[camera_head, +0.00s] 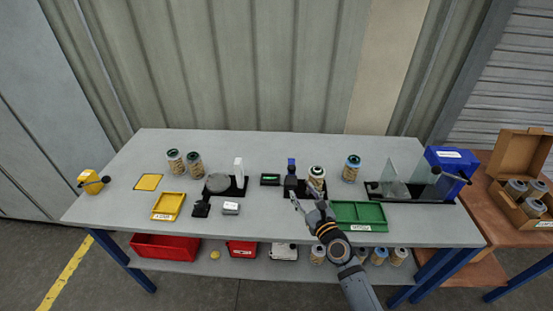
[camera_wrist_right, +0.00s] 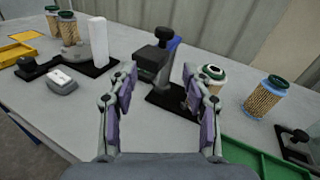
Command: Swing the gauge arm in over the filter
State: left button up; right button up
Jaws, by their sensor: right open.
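The gauge stand (camera_head: 303,193) is a black base near the table's middle. Its gauge arm (camera_head: 291,181) is a dark upright with a blue part on top; in the right wrist view the gauge arm (camera_wrist_right: 153,62) shows a dark block on its left side. A filter (camera_head: 317,176) with a green-and-white top stands right beside it; in the right wrist view the filter (camera_wrist_right: 212,74) is partly hidden by a finger. My right gripper (camera_head: 305,197) is open and empty at the front of the stand, its fingers (camera_wrist_right: 159,74) pointing toward the gauge arm. My left gripper is not in view.
A green tray (camera_head: 358,227) lies close to the right of my gripper. A blue-banded filter (camera_head: 352,168) stands behind it. A white upright fixture (camera_head: 239,171) and grey box (camera_head: 231,208) stand left. Two filters (camera_head: 175,162) and a yellow tray (camera_head: 168,205) are farther left.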

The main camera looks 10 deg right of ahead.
aim_at(293, 170)
jog(key=shift+m+t, duration=0.3)
jog(key=shift+m, duration=0.6)
jog(key=w, duration=0.3)
jog(key=w+r, duration=0.1)
jog(key=w, duration=0.2)
jog(key=w+a+b, duration=0.1)
jog(key=w, duration=0.3)
jog(key=shift+r, duration=0.4)
jog(key=shift+w+r, duration=0.1)
jog(key=shift+w, duration=0.4)
grip_shut()
